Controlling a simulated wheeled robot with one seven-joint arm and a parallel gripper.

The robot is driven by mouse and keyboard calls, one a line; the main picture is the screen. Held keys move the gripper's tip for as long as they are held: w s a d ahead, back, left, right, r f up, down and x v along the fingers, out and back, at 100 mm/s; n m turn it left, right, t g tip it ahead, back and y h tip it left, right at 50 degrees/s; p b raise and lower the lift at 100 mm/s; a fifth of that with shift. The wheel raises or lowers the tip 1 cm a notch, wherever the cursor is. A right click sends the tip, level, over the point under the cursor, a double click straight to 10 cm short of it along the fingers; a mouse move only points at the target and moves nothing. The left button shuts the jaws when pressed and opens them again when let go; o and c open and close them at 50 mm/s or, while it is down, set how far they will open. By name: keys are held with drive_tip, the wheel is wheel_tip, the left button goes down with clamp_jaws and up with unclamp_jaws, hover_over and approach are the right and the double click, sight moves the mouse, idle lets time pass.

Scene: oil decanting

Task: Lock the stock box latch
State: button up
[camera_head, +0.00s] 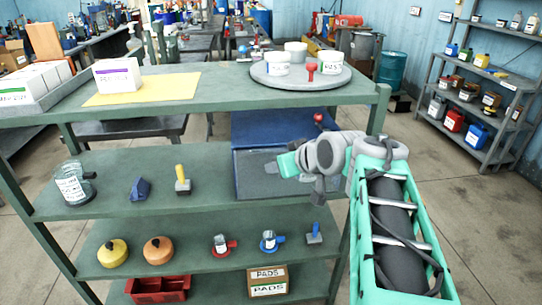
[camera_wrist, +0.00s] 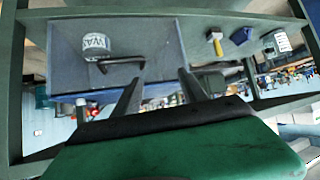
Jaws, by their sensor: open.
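The stock box (camera_head: 262,188), grey with a blue top (camera_head: 268,128), stands at the right end of the middle shelf. Contact with the handle is not clear. The arm hides the box's right side.
The green shelf unit (camera_head: 160,92) has its top board above the box and a post (camera_head: 377,112) to its right. A turntable (camera_head: 300,80) with tubs stands on top. A yellow-handled tool (camera_head: 182,178) and a glass jar (camera_head: 72,185) stand left on the box's shelf.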

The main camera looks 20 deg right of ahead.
drive_tip(key=shift+g, duration=0.8)
drive_tip(key=a, duration=0.1)
drive_tip(key=s+a+p, duration=0.1)
drive_tip(key=a, duration=0.1)
drive_tip(key=s+a+p, duration=0.1)
drive_tip(key=shift+s+a, duration=0.15)
